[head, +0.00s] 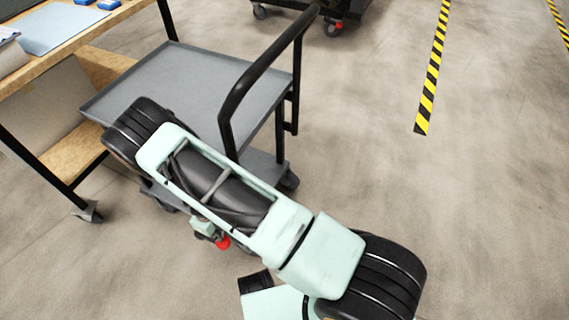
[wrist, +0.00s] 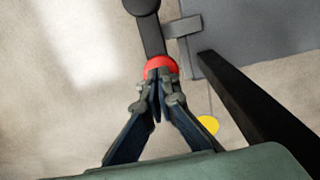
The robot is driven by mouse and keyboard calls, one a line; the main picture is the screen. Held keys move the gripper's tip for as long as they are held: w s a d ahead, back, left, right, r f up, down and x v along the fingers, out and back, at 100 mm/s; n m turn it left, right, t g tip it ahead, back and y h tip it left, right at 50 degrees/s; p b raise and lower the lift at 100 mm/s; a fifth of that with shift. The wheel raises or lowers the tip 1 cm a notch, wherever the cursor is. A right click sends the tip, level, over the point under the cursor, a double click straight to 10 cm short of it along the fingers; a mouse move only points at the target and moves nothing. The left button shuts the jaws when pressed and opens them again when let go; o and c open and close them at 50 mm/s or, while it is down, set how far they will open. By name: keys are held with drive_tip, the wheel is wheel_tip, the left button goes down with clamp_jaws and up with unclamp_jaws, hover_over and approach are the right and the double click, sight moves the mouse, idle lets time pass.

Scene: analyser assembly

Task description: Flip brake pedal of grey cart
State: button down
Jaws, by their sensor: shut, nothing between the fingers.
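The grey cart (head: 165,80) stands left of centre in the head view, with a black push handle (head: 262,70). A red brake pedal (head: 223,242) shows low near the cart's front, below my arm. In the wrist view the red pedal (wrist: 160,66) sits at the end of a dark bar. My gripper (wrist: 158,82) is shut and empty, its fingertips right at the pedal's near edge, overlapping it in the picture. I cannot tell whether they touch. In the head view my arm hides part of the cart's lower front and the fingertips are not clear.
A wooden workbench (head: 60,37) with blue items stands close at the cart's left. Another dark cart (head: 300,5) with a red-marked caster is at the back. A dark post (wrist: 245,100) runs beside my gripper in the wrist view. The floor at right is clear, with yellow-black tape (head: 430,85).

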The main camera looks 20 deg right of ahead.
drive_tip(key=shift+f+b, duration=1.25)
drive_tip(key=shift+f, duration=0.35)
idle(0.7)
drive_tip(key=shift+r+p, duration=2.75)
drive_tip(key=shift+r, duration=0.85)
